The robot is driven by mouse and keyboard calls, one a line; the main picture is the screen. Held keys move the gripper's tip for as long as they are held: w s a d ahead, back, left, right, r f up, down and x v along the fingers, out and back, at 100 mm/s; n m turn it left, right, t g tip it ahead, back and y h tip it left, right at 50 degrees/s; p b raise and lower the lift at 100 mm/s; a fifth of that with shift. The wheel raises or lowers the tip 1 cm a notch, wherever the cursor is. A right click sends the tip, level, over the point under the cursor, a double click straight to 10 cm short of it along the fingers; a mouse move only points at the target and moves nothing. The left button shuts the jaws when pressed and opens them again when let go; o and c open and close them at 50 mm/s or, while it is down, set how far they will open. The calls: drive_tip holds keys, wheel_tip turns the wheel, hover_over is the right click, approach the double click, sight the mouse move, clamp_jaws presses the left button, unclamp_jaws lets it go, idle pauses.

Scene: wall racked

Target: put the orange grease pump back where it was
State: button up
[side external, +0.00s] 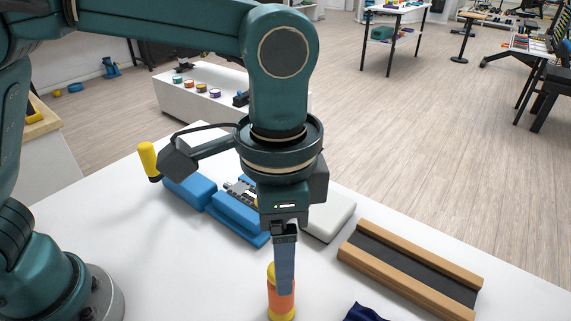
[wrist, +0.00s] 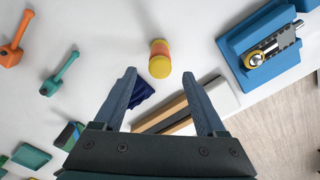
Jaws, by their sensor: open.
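An orange cylinder with yellow ends (wrist: 160,58) lies or stands on the white table; it also shows low in the side view (side external: 282,307), partly behind my finger. I cannot tell for sure which of the two orange things is the grease pump. My gripper (wrist: 159,75) is open and empty, pointing down. In the wrist view the cylinder shows just beyond and between the fingertips; contact is not visible.
A wooden channel with a dark floor (side external: 410,272) lies at the right. Blue blocks (side external: 190,190) and a white block (side external: 330,215) lie behind my gripper. A dark blue piece (wrist: 142,93) is near the channel. The teal tool (wrist: 60,74) lies left of the cylinder.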

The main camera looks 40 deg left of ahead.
wheel_tip(320, 180, up, 2)
drive_tip(key=shift+a+r, duration=0.1)
drive_tip(key=s+a+n+t, duration=0.2)
drive_tip(key=a+n, duration=0.2)
drive_tip(key=a, duration=0.5)
drive_tip(key=s+a+n+t, duration=0.3)
drive_tip(key=a+n, duration=0.2)
drive_tip(key=a, duration=0.4)
drive_tip(key=shift+s+a+r+t, duration=0.2)
drive_tip(key=shift+s+t, duration=0.05)
drive_tip(key=shift+t, duration=0.05)
